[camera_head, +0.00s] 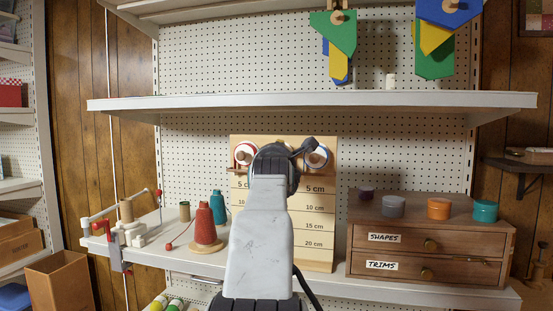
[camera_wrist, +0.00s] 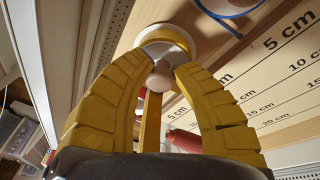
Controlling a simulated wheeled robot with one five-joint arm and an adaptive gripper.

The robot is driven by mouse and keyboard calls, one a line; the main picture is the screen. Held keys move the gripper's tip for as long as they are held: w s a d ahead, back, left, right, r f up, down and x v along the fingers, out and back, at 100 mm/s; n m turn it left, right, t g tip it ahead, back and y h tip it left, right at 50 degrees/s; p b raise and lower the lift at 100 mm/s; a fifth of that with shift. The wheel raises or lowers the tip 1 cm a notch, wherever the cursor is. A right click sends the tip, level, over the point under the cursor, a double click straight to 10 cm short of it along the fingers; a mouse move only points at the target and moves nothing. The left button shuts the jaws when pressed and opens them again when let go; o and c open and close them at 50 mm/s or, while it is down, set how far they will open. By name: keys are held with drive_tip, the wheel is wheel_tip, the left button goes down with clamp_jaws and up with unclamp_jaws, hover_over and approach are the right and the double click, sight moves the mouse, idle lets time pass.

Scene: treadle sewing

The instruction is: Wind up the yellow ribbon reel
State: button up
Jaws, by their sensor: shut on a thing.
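In the head view my arm hides the yellow reel, the knob and my fingertips. The board (camera_head: 314,232) shows there behind my arm.
A red-and-white reel (camera_head: 245,153) and a blue-and-white reel (camera_head: 317,156) flank my wrist. A red cone (camera_head: 205,222) and teal spool (camera_head: 218,206) stand left. A wooden drawer chest (camera_head: 480,243) stands right. The white upper shelf (camera_head: 310,101) is above.

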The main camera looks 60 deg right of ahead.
clamp_jaws()
drive_tip(key=shift+r+n+p, duration=0.1)
drive_tip(key=shift+n+p, duration=0.7)
drive_tip(key=shift+n, duration=0.3)
drive_tip(key=shift+s+f+n+g+y+p, duration=0.15)
drive_tip(key=shift+n+p, duration=0.15)
drive_tip(key=shift+n, duration=0.3)
drive_tip(key=shift+w+f+n+g+y+p, duration=0.15)
drive_tip(key=shift+n+p, duration=0.1)
drive_tip(key=shift+n, duration=0.35)
drive_tip(key=shift+s, duration=0.1)
drive_tip(key=o, duration=0.6)
unclamp_jaws()
drive_tip(key=shift+d, duration=0.15)
drive_tip(key=shift+c, duration=0.2)
drive_tip(key=shift+r, duration=0.1)
